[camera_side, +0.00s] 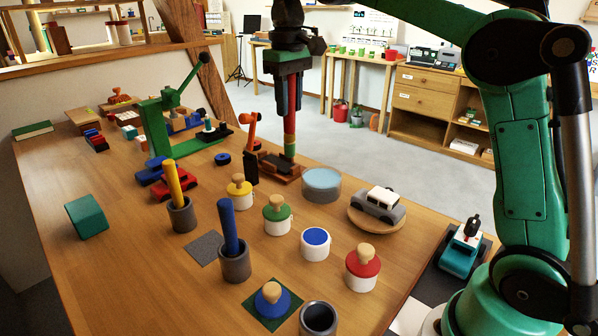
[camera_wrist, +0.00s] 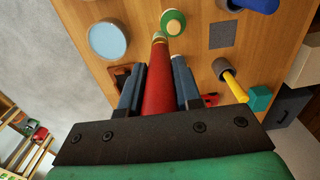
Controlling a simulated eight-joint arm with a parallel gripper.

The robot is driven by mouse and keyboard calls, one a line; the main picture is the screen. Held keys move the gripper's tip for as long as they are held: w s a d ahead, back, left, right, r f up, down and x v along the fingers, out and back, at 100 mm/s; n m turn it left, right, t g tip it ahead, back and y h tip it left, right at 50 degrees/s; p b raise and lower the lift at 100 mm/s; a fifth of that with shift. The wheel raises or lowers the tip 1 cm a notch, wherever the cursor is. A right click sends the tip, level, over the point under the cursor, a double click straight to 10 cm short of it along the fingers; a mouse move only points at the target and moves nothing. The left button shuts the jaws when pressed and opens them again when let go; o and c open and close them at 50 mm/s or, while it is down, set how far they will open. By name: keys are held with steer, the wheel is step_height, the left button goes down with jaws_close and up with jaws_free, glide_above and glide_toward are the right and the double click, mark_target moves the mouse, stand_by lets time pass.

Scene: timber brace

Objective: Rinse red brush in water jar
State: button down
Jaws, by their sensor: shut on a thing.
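My gripper (camera_side: 289,108) is shut on the red brush (camera_side: 290,124), which hangs upright with its lower end downward. In the wrist view the red brush (camera_wrist: 158,92) stands between the two fingers. The water jar (camera_side: 322,187) is a low round jar with a pale blue top, to the right of and nearer than the brush in the side view. In the wrist view the water jar (camera_wrist: 107,40) lies left of the brush tip. The brush appears apart from the jar. Its height above the table is hard to judge.
A yellow pot (camera_side: 239,190), green pot (camera_side: 277,214), open blue pot (camera_side: 315,243) and red pot (camera_side: 362,268) stand close by. Holders carry a yellow brush (camera_side: 174,180) and blue brush (camera_side: 228,226); another holder (camera_side: 319,318) is empty. A toy car (camera_side: 379,203) sits right of the jar.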

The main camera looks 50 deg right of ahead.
steer(key=w+d+f, duration=0.1)
steer(key=d+f, duration=0.2)
steer(key=d, duration=0.3)
steer(key=w+d+f, duration=0.1)
steer(key=d+f, duration=0.2)
steer(key=d, duration=0.4)
step_height(320, 180, down, 6)
steer(key=shift+w+d, duration=0.15)
steer(key=shift+w, duration=0.05)
steer(key=shift+f, duration=0.65)
stand_by(1.3)
step_height(320, 180, up, 7)
stand_by(0.8)
stand_by(0.4)
